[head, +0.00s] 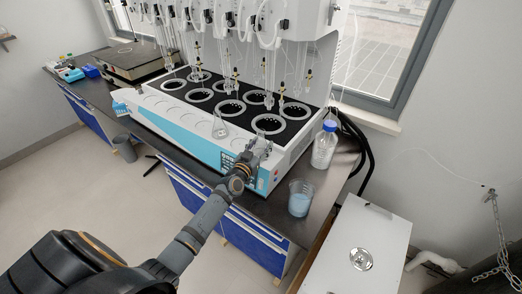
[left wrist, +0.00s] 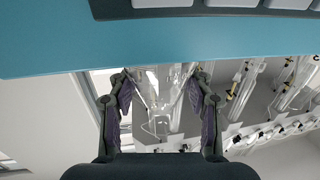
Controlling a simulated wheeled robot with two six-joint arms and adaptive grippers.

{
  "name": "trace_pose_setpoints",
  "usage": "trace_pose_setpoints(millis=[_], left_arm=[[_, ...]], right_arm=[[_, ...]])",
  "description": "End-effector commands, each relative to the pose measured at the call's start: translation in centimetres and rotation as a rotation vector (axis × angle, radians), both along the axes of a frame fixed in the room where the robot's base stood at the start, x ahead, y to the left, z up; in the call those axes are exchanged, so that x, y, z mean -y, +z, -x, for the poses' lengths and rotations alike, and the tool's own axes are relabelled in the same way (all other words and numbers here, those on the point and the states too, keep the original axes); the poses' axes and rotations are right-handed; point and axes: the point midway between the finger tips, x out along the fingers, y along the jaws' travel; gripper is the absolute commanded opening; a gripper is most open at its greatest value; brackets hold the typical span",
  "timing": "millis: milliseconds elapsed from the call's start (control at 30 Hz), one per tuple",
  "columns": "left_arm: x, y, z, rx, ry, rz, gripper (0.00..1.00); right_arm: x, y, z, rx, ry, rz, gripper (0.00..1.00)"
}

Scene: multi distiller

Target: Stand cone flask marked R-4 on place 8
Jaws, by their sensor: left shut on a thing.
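The distiller (head: 205,140) has a white body, a blue front and a black top with several ringed round openings. My left gripper (head: 262,148) is at the front right corner of the distiller, by its control panel. In the left wrist view, my left gripper (left wrist: 160,92) is shut on a clear glass flask (left wrist: 160,120) between its two fingers. I cannot read any mark on it. In the head view the gripper mostly hides this flask. Another clear conical glass (head: 220,129) is on the distiller's front ledge. I cannot read place numbers. My right gripper is not in view.
A blue-capped bottle (head: 324,146) and a beaker of blue liquid (head: 300,198) stand on the dark bench to the right. Glass tubes hang over the openings (head: 270,123). A white cabinet (head: 357,247) stands at lower right.

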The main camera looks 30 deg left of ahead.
Motion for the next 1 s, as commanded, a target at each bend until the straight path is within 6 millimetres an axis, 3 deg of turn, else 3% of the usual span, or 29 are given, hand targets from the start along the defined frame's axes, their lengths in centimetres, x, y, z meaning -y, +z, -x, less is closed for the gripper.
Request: trace_pose_setpoints(millis=[200,233,400,767,1000], left_arm=[[0.0,-0.3,0.0,-0.001,0.000,0.000,0.13],[0.0,-0.3,0.0,-0.001,0.000,0.000,0.51],[0.0,-0.2,0.0,-0.001,0.000,0.000,0.74],[0.0,0.5,0.1,-0.001,0.000,0.000,0.74],[0.2,0.5,5.3,-0.006,-0.002,-0.002,0.74]], right_arm=[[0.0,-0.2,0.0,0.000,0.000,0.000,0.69],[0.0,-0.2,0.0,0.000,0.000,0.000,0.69],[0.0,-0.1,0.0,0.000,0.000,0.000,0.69],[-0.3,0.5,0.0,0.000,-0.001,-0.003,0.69],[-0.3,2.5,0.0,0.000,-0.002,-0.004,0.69]])
